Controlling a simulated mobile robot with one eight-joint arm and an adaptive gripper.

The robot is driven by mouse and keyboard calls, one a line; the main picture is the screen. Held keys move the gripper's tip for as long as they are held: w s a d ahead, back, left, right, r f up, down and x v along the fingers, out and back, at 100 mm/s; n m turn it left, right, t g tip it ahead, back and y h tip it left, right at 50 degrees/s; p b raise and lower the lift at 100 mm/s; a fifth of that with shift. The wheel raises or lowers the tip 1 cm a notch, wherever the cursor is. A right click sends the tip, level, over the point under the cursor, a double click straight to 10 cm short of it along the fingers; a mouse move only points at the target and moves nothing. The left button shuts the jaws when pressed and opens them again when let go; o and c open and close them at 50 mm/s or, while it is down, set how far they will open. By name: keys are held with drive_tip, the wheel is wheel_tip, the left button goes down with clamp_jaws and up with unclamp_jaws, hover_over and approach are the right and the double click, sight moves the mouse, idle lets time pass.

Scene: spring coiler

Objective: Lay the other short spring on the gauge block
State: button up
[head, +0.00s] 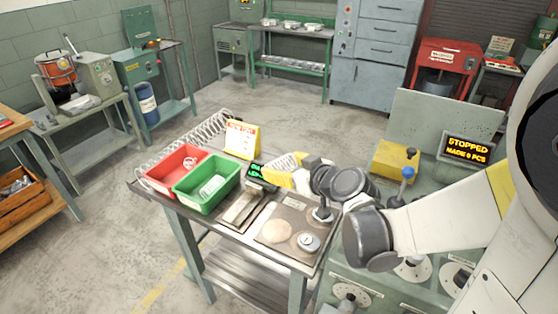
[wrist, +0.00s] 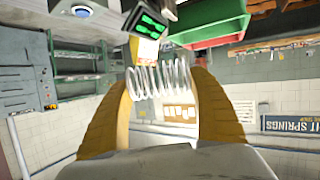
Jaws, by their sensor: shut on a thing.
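My gripper (head: 279,178) is shut on a short coiled spring (wrist: 163,81), which lies crosswise between the two yellow fingers in the wrist view. The spring (head: 287,160) also shows in the head view, above the worktable. The gauge block seems to be the grey metal piece (head: 243,208) on the table, left of and below my gripper. A small display with green text (head: 256,171) stands at its back end; it also shows in the wrist view (wrist: 149,24). My gripper partly hides the area behind the display. Another short spring (head: 212,186) lies in the green bin (head: 196,204).
A red bin (head: 158,165) stands left of the green bin. A yellow-and-white sign (head: 242,139) and a long coiled spring (head: 205,128) are behind. The coiler machine (head: 450,125) is at right.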

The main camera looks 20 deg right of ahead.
drive_tip(key=shift+w+d, duration=0.1)
drive_tip(key=shift+d, duration=0.15)
drive_tip(key=w+a+f+n+g+y+p, duration=0.1)
drive_tip(key=w+a+f+n+g, duration=0.15)
drive_tip(key=a, duration=0.35)
drive_tip(key=w+a+f+n+g+y+p, duration=0.1)
drive_tip(key=w+a+n+g+y, duration=0.1)
drive_tip(key=a+g, duration=0.3)
drive_tip(key=shift+t, duration=0.65)
drive_tip(key=f+b, duration=0.2)
drive_tip(key=f, duration=0.1)
drive_tip(key=f+b, duration=0.3)
drive_tip(key=a+f+b, duration=0.1)
drive_tip(key=f+b, duration=0.1)
drive_tip(key=f, duration=0.2)
drive_tip(key=shift+s, duration=0.2)
drive_tip(key=shift+r, duration=0.1)
drive_tip(key=o, duration=1.3)
drive_tip(key=shift+a, duration=0.1)
drive_tip(key=shift+c, duration=0.2)
